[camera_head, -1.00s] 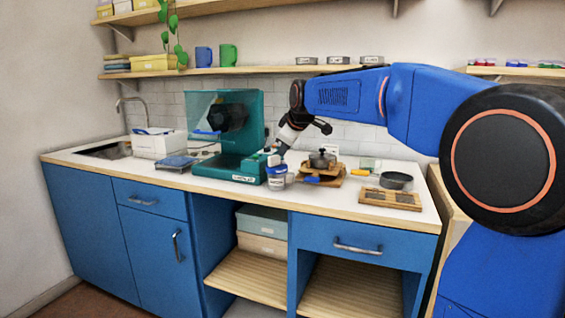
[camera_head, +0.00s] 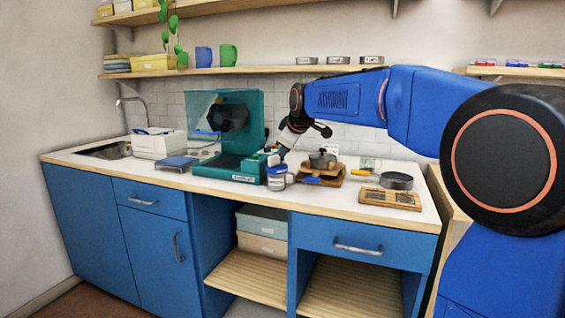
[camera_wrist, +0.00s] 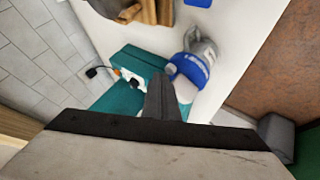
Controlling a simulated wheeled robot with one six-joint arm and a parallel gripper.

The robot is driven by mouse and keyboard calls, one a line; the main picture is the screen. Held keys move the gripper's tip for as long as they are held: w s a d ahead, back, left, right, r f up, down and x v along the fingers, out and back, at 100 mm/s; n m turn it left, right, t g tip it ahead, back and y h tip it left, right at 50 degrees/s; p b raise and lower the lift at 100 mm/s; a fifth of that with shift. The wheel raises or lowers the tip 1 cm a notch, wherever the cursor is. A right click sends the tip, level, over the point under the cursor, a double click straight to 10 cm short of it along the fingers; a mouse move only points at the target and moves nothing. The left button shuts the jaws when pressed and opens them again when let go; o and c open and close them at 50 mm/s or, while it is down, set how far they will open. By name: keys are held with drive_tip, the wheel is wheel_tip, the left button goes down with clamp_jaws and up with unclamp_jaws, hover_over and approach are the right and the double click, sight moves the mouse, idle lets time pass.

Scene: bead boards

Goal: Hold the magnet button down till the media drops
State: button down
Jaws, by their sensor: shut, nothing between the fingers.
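The teal machine (camera_head: 253,130) stands on the counter, with a clear cover and a dark round part inside. Its control box at the right end has a white panel (camera_wrist: 133,77) with small knobs or buttons in the wrist view. My gripper (camera_head: 275,154) is shut and empty, pointing down at that end of the machine. In the wrist view the closed fingers (camera_wrist: 161,100) overlap the panel's edge. I cannot tell whether they touch a button. A cup with a blue top (camera_head: 277,178) stands in front; it also shows in the wrist view (camera_wrist: 190,68).
A wooden stand (camera_head: 330,177) with a grey pot is right of the cup. A round dark tin (camera_head: 396,181) and a slotted wooden board (camera_head: 390,199) lie farther right. A blue scale (camera_head: 176,163) and a white box (camera_head: 158,145) are left. The counter's front strip is mostly clear.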

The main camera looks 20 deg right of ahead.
sight(284, 165)
drive_tip(key=shift+f, duration=0.4)
idle(1.2)
drive_tip(key=shift+r, duration=0.15)
idle(0.8)
drive_tip(key=shift+r, duration=0.7)
drive_tip(key=shift+r, duration=2.5)
drive_tip(key=s+d+f+m+g, duration=0.1)
drive_tip(key=s+f+m, duration=0.2)
drive_tip(key=s+f, duration=0.7)
drive_tip(key=s+d+f+m+g, duration=0.2)
drive_tip(key=s+f, duration=0.8)
drive_tip(key=s, duration=1.2)
drive_tip(key=s+d+f+m+g+h, duration=0.1)
drive_tip(key=s+f+m, duration=0.4)
drive_tip(key=s+f, duration=0.5)
drive_tip(key=s, duration=0.6)
drive_tip(key=shift+d+f, duration=0.25)
drive_tip(key=shift+f, duration=0.15)
